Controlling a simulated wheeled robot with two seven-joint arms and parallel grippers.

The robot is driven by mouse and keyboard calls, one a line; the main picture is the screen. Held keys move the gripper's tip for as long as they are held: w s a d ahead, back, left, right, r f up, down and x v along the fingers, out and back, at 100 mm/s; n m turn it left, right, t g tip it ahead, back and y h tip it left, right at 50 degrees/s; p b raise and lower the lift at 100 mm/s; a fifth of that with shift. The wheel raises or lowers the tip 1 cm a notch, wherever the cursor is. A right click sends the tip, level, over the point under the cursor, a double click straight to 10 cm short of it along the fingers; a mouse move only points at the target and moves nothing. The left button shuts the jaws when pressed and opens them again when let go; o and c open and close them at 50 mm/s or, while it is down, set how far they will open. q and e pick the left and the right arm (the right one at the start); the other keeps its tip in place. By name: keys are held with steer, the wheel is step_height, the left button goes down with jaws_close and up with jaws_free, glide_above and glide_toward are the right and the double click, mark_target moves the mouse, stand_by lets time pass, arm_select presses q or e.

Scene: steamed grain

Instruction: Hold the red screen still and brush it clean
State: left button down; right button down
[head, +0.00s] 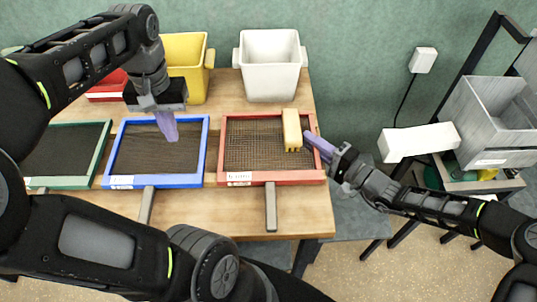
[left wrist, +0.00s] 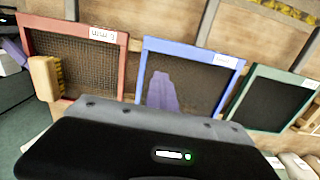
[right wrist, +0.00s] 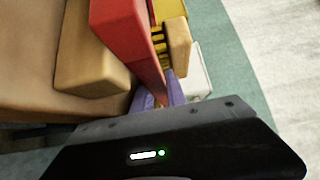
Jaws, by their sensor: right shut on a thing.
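The red screen (head: 272,176) lies on the table, its dark mesh facing up. A tan brush (head: 291,130) with yellow bristles rests at the right side of its mesh; it also shows in the left wrist view (left wrist: 44,78) and the right wrist view (right wrist: 179,46). My right gripper (head: 312,138) is at the screen's right edge, its purple fingers shut on the red frame, seen between them in the right wrist view (right wrist: 130,35). My left gripper (head: 167,126) is above the blue screen (head: 160,181), fingers together and empty, apart from the brush.
A green-framed screen (head: 108,135) lies left of the blue one. A red bin (head: 105,92), a yellow bin (head: 190,62) and a white bin (head: 270,65) stand along the back. A grey crate (head: 488,115) sits on a rack at right.

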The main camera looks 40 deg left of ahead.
arm_select(q)
steer(key=shift+f, duration=1.5)
stand_by(0.7)
steer(key=shift+w+d+f, duration=0.1)
steer(key=shift+w+d, duration=0.45)
steer(key=shift+d, duration=0.2)
steer(key=shift+w+d, duration=0.5)
steer(key=shift+d, duration=0.2)
steer(key=shift+w+d+f, duration=0.1)
steer(key=shift+w+d, duration=0.45)
steer(key=shift+d, duration=0.15)
steer(key=shift+w+d+f, duration=0.1)
steer(key=shift+w+d, duration=0.4)
steer(key=shift+d, duration=0.2)
steer(key=shift+w+d, duration=1.1)
steer(key=shift+d, duration=0.3)
steer(key=shift+w+d+f, duration=0.1)
steer(key=shift+w+d, duration=0.45)
steer(key=shift+d, duration=0.15)
steer(key=shift+w+d+f, duration=0.1)
steer(key=shift+w+d, duration=0.4)
steer(key=shift+d, duration=0.2)
